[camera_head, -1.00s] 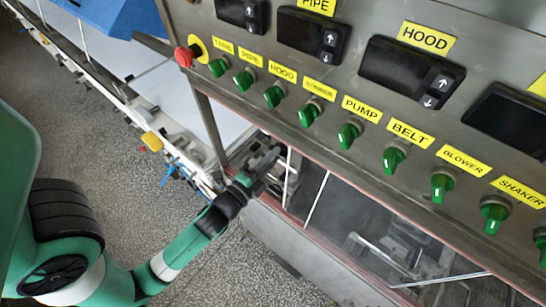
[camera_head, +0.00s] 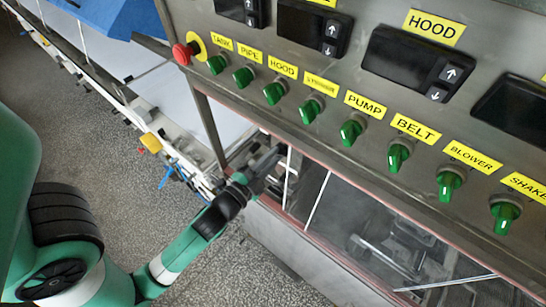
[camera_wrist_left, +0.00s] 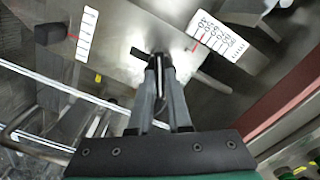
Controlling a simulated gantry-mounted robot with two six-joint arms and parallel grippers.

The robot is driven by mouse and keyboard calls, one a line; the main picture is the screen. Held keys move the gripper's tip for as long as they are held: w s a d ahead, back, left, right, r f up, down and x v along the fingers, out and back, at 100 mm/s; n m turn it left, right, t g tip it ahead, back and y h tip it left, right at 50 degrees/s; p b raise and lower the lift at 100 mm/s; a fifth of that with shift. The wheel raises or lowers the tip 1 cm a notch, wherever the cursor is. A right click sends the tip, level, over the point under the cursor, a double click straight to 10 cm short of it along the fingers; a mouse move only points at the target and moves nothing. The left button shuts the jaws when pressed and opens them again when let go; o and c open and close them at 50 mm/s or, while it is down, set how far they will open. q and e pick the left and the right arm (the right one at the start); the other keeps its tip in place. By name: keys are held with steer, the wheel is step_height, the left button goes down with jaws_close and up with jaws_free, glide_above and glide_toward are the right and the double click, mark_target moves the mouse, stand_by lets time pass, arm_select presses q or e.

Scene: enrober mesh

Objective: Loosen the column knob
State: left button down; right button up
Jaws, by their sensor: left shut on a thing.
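In the left wrist view, my left gripper (camera_wrist_left: 161,60) is shut, its two fingertips close together on a dark knob. In the head view, my left gripper (camera_head: 268,163) reaches under the control panel's lower edge, and the knob cannot be made out. My right gripper is in neither view.
The control panel (camera_head: 290,115) with several green switches overhangs the gripper. A red stop button (camera_head: 183,53) is at its left end. White scale strips (camera_wrist_left: 86,34) (camera_wrist_left: 221,38) and a black block (camera_wrist_left: 48,33) are near the fingers. A clear-sided machine opening (camera_head: 370,235) lies right.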

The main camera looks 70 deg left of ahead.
arm_select(q)
steer(key=shift+n+b, duration=0.7)
steer(key=shift+n, duration=1.5)
steer(key=shift+n+b, duration=0.3)
steer(key=shift+n, duration=0.8)
steer(key=shift+n+b, duration=0.5)
steer(key=shift+n, duration=0.6)
steer(key=shift+n+b, duration=0.45)
steer(key=shift+n, duration=0.95)
steer(key=c, duration=0.9)
jaws_free()
steer(key=shift+s, duration=0.1)
